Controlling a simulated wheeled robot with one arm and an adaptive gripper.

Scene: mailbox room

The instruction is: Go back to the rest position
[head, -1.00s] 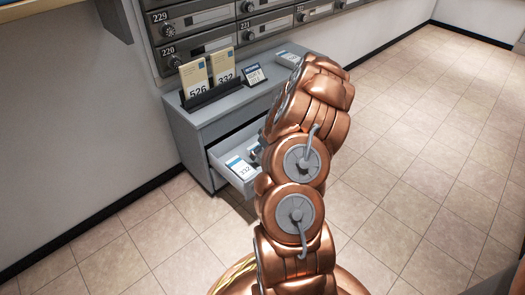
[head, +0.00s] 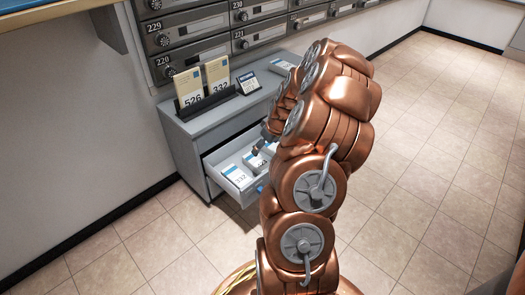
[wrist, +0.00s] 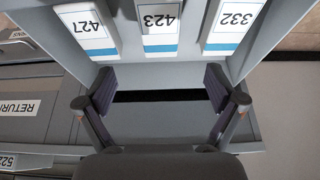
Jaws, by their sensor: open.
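My gripper (wrist: 160,88) is open and empty in the wrist view, its two fingers wide apart over the near part of an open drawer (wrist: 165,68). In the head view my copper arm covers much of the gripper. The drawer (head: 208,169) also shows there, pulled out of a grey cabinet (head: 190,150). In the wrist view, white-and-blue boxes labelled 427 (wrist: 88,28), 423 (wrist: 162,25) and 332 (wrist: 234,25) lie in it beyond the fingertips, apart from them. The box 332 also shows in the head view (head: 238,177).
Mailboxes (head: 190,62) line the wall above. The tiled floor (head: 430,160) at right is clear.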

